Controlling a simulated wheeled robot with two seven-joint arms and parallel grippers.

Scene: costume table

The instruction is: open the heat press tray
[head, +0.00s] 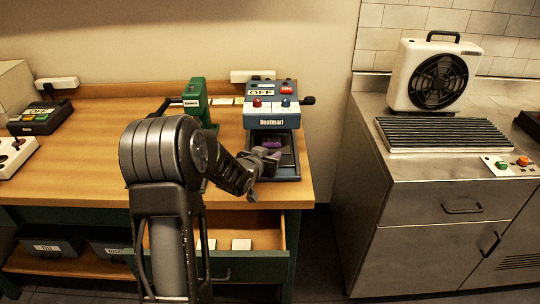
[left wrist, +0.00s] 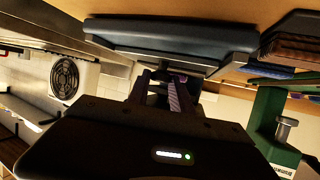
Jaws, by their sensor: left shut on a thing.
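The blue-grey heat press (head: 271,122) stands at the right end of the wooden table. Its dark tray (head: 289,171) shows below and in front of the labelled head. My left gripper (head: 268,157) is at the tray's front, over its left part. In the left wrist view its fingers (left wrist: 168,92) are shut on a small dark part, apparently the tray handle, beneath the wide dark tray body (left wrist: 170,38). The fingers hide most of the contact. A small purple patch (head: 271,143) shows just behind the fingertips; I cannot tell what it is. My right gripper is out of view.
A green press (head: 195,98) stands close to the left of the heat press. An open drawer (head: 240,245) sits under the table edge below my left arm. A steel counter with a fan (head: 437,80) stands to the right, across a gap.

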